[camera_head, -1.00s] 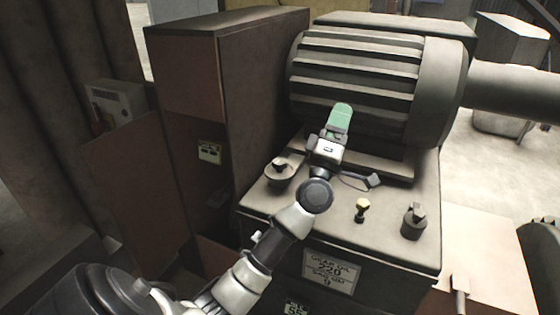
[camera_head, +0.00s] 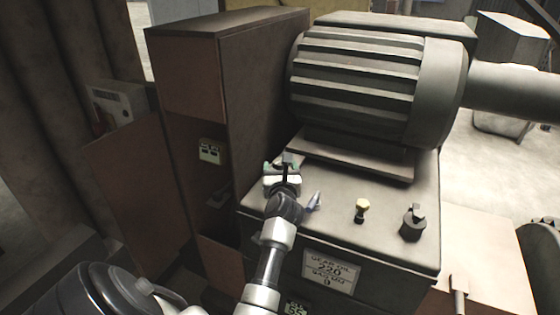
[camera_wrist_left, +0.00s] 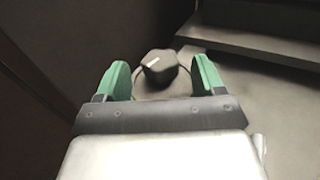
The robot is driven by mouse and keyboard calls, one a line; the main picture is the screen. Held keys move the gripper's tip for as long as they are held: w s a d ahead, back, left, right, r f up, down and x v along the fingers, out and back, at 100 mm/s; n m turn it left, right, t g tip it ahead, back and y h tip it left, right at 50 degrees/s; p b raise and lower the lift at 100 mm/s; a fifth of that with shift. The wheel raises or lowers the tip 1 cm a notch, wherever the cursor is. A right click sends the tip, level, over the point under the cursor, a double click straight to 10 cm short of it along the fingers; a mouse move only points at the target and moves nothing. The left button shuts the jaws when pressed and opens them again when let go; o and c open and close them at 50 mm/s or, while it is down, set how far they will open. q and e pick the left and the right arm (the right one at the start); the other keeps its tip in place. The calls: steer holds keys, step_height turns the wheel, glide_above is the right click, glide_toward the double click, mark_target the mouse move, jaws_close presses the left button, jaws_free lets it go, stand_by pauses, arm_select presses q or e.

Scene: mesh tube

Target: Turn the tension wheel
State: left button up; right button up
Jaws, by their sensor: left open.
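A dark, lobed knob with a pale pointer mark (camera_wrist_left: 158,67) stands on a round base in the left wrist view. I take it as the tension wheel. In the head view it is mostly hidden by my left gripper (camera_head: 283,164), which is over the left part of the machine's top panel. The left gripper's green fingers are open, one on each side of the knob in the wrist view (camera_wrist_left: 161,80). Contact with the knob cannot be told. My right gripper is not in view.
A large ribbed motor housing (camera_head: 355,80) stands behind the panel (camera_head: 385,245). A brown cabinet (camera_head: 265,95) rises close on the left. A yellow-topped knob (camera_head: 361,208) and a dark knob (camera_head: 412,222) stand to the right on the panel.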

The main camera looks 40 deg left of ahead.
mark_target(280, 166)
arm_select(q)
steer(key=shift+x, duration=1.85)
